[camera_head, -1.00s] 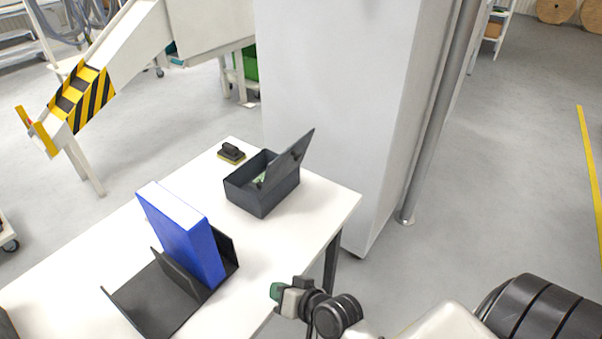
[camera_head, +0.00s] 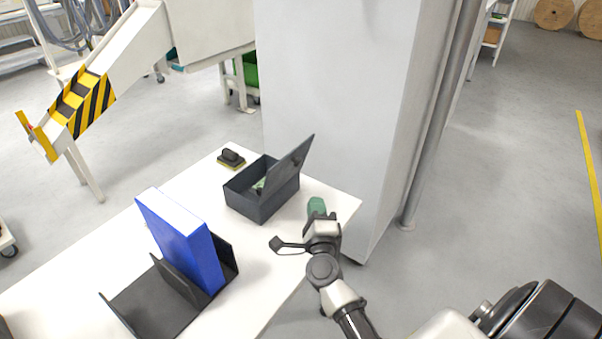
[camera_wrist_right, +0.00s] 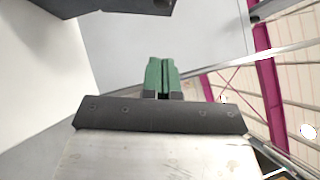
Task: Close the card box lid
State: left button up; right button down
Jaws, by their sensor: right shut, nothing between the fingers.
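The dark grey card box (camera_head: 258,201) stands near the far right corner of the white table. Its lid (camera_head: 291,164) is open and tilts up from the box's right side. A little of something green shows inside. My right gripper (camera_head: 317,205) is just right of the box and lower than the raised lid's top, apart from it. Its green fingertips are together and hold nothing; they also show in the right wrist view (camera_wrist_right: 161,75). A dark corner at the top of the right wrist view (camera_wrist_right: 115,6) may be the box. My left gripper is not in view.
A blue binder (camera_head: 185,240) stands in a black holder (camera_head: 150,300) at the table's near left. A stamp-like dark item (camera_head: 231,158) lies behind the box. A large white column (camera_head: 335,110) rises right behind the table (camera_head: 265,255).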

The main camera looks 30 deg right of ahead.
jog(key=w+d+r+p, duration=0.1)
jog(key=w+r, duration=0.1)
jog(key=w, duration=0.7)
jog(key=shift+w+d+r, duration=0.15)
jog(key=shift+d+r, duration=0.15)
jog(key=shift+d, duration=0.05)
jog(key=shift+r, duration=0.1)
